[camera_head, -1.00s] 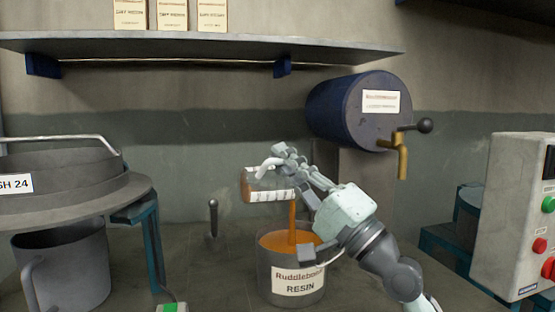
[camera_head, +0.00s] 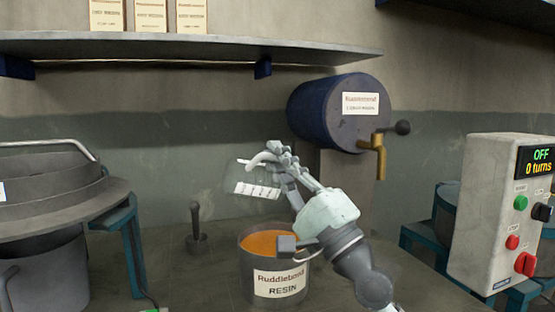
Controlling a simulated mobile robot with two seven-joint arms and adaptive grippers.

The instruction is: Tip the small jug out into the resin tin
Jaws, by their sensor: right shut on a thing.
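The small jug (camera_head: 256,190) is clear, with a white graduated strip, and is tipped far over above the resin tin. It looks empty, and no stream falls from it. My right gripper (camera_head: 268,158) is shut on the jug at its handle side, and my arm partly hides the jug and the tin's right side. The resin tin (camera_head: 279,284) is grey with a "Ruddlebrook RESIN" label and stands on the bench. Orange liquid (camera_head: 264,242) shows inside it, below the rim. My left gripper is not in view.
A blue drum (camera_head: 318,108) with a brass tap (camera_head: 379,158) stands behind. A control box (camera_head: 497,210) at right reads "OFF 0 turns". A large sieve (camera_head: 60,195) is at far left, under a shelf (camera_head: 180,45).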

